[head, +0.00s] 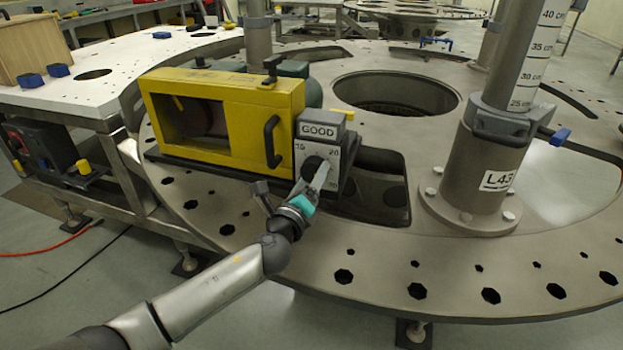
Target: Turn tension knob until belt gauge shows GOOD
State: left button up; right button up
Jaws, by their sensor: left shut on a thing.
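The belt gauge (318,131) is a grey box at the right end of the yellow guard, and its label reads GOOD. Below the label is a light dial face with numbers around the black tension knob (312,164). My left gripper (319,174) reaches up from the lower left and is shut on the knob, covering part of it and of the dial. My right gripper does not show.
The yellow guard (235,122) with a black handle (271,141) stands on the round turret plate (385,255). A grey post (485,165) labelled L43 rises at the right. The plate has a large round opening behind the gauge and several holes along its rim.

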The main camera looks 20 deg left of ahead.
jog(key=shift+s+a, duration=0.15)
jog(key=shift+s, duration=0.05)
pick_arm(q)
jog(key=o, duration=1.3)
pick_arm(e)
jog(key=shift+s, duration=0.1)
pick_arm(q)
jog(key=shift+s, duration=0.1)
jog(key=s, duration=0.4)
jog(key=s+p, duration=0.1)
jog(key=s, duration=0.8)
jog(key=shift+s+a, duration=0.1)
jog(key=shift+a, duration=0.15)
jog(key=shift+s, duration=0.9)
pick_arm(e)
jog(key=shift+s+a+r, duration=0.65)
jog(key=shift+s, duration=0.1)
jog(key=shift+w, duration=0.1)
